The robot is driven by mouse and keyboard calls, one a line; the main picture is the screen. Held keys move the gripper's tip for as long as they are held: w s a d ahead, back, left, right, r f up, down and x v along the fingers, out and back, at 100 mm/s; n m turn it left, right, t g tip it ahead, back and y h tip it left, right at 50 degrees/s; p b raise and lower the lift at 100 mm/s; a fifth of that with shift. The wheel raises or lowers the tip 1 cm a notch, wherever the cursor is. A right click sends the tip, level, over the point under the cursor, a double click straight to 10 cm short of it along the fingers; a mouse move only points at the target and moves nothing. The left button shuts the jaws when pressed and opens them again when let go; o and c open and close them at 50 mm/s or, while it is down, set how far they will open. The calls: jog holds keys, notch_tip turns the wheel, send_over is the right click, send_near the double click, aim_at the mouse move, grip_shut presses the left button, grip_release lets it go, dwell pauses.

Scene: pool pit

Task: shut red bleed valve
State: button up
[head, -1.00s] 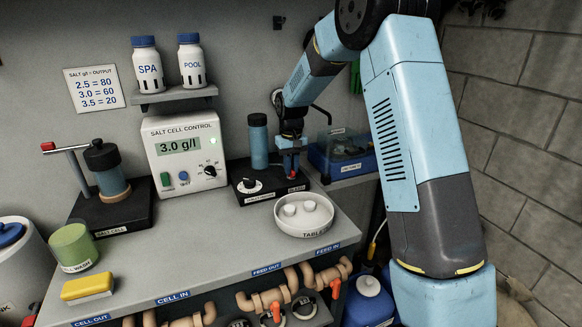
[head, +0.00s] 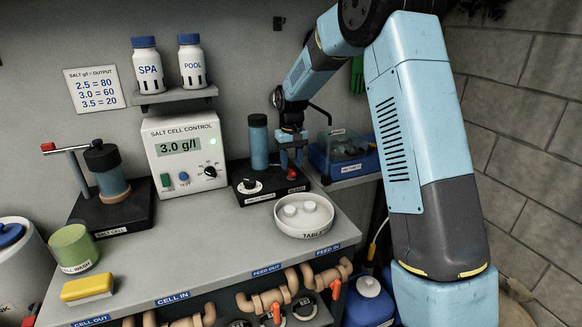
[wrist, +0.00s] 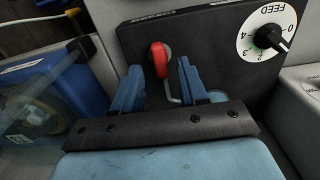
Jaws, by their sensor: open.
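The red bleed valve (wrist: 159,60) shows in the wrist view as a small rounded red handle on a black base plate. In the head view a bit of the red valve (head: 291,174) shows beside the BLEED label, below my gripper (head: 292,159). My gripper (wrist: 158,83) is open, with its two blue fingers apart. In the wrist view the red handle appears between and just beyond the fingertips, and I see no contact. A thin bent metal tube (wrist: 171,92) runs beside the handle, partly hidden by the right finger.
The FEED dial (wrist: 268,36) and a blue-grey cylinder (head: 258,142) share the black base. A white tablet dish (head: 302,216) stands in front. A blue bin with a clear lid (head: 346,155) is to the right. The salt cell control box (head: 182,150) is to the left.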

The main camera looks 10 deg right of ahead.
notch_tip(320, 180, up, 12)
jog(key=shift+f, duration=0.25)
dwell(0.3)
jog(key=s+d+r+t, duration=0.1)
jog(key=s+d+r, duration=0.25)
jog(key=s, duration=0.35)
jog(key=s+d+r+m+t, duration=0.1)
jog(key=s+d+r, duration=0.1)
jog(key=s+r, duration=0.3)
jog(key=s+d+r+t, duration=0.1)
jog(key=s+d+r, duration=0.15)
jog(key=s, duration=0.55)
jog(key=s+d+f+m+t, duration=0.1)
jog(key=s+d+f, duration=0.1)
jog(key=s, duration=0.8)
jog(key=s+d+f+m+t, duration=0.1)
jog(key=s+d, duration=0.2)
jog(key=s, duration=0.7)
jog(key=shift+s+d+f+t, duration=0.15)
jog(key=shift+s+f+t, duration=0.15)
jog(key=shift+f, duration=0.1)
